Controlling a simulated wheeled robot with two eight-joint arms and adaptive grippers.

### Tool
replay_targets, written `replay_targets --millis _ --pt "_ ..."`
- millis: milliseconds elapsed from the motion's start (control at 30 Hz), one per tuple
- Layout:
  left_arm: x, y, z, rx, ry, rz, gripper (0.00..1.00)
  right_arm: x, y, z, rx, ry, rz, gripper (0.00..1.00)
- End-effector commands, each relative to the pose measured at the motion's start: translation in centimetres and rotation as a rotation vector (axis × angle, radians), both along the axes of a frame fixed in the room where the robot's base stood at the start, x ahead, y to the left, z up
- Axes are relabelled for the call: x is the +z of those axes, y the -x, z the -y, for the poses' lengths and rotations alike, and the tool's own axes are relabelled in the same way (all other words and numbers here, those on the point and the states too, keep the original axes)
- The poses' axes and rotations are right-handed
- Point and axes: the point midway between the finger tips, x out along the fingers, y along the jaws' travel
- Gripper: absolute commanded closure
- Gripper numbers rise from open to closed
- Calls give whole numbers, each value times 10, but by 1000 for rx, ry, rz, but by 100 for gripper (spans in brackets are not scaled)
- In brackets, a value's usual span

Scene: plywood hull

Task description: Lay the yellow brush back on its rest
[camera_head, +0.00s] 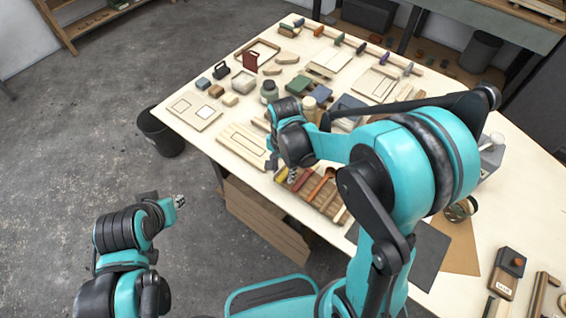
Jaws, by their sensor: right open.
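A yellow thing (281,175), likely the yellow brush, shows just below my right gripper at the left end of a brown slatted wooden rest (328,207). Most of it is hidden by the gripper and small in view, so I cannot tell how it lies. My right gripper (281,168) points down over it, open, with its fingers close around or above it; I cannot tell if they touch. A red-brown tool (302,180) and an orange-red spoon-like tool (321,184) lie on the rest to the right. My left gripper (180,201) is away from the table, over the floor.
The pale table (207,141) holds several blocks, trays and jars behind the gripper. A slatted board (243,143) lies left of the rest. A dark mat (428,250) and brown sheet (462,247) lie right. A black bin (160,134) stands at the table's left corner.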

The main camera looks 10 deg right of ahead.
Motion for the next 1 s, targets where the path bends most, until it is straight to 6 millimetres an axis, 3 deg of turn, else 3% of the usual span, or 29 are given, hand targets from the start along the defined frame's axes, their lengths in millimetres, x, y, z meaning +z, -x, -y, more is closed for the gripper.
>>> replay_targets --millis 500,700,1000 --pt "0 0 0 0 0 0 71 99 -2 2 0 0 0 58" --pt "0 0 0 0 0 0 71 113 -2 3 0 0 0 58" --pt "0 0 0 0 0 0 71 114 -3 3 0 0 0 58"
